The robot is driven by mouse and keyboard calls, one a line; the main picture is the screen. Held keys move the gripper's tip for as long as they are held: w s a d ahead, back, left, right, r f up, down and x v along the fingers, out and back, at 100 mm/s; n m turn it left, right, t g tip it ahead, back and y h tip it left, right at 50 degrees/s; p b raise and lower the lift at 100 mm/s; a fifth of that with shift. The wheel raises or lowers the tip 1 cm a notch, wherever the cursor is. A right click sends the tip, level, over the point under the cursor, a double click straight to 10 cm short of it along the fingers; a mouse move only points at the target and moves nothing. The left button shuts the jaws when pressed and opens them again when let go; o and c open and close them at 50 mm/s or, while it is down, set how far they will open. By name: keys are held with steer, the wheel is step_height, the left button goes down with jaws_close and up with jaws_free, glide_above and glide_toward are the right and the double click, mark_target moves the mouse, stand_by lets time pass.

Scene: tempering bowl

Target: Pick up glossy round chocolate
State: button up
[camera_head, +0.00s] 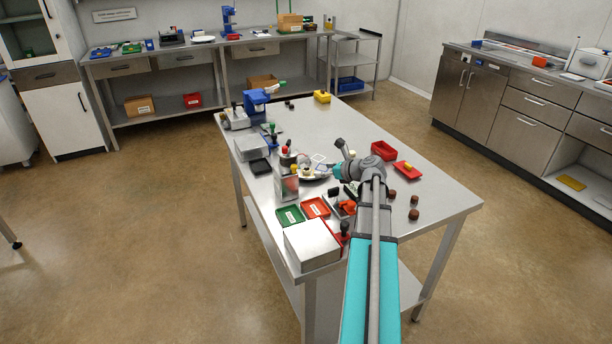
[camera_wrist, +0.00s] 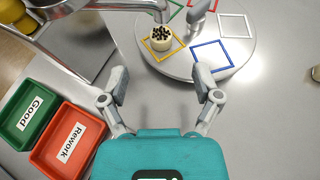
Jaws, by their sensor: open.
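My gripper (camera_wrist: 160,84) is open and empty in the wrist view, its two fingers spread wide over bare table. Beyond the fingertips is a round grey turntable (camera_wrist: 240,48) with coloured square outlines. On its yellow square stands a small cream round piece (camera_wrist: 160,38) with dark bits on top. In the head view, several small brown lumps, which look like chocolates (camera_head: 413,214), lie on the steel table to the right of my arm. They are too small to tell which is glossy and round. My arm hides part of the table there.
A green tray marked Good (camera_wrist: 30,112) and a red tray marked Rework (camera_wrist: 68,140) lie at left in the wrist view. A red bin (camera_head: 384,150) is farther back. The table's right end (camera_head: 445,195) is clear.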

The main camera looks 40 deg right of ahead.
mark_target(308, 170)
steer(key=shift+x, duration=1.05)
steer(key=shift+w, duration=0.1)
steer(key=shift+b+x, duration=1.2)
steer(key=shift+x, duration=1.3)
steer(key=c, duration=0.9)
steer(key=shift+r+p, duration=0.3)
steer(key=shift+r, duration=0.05)
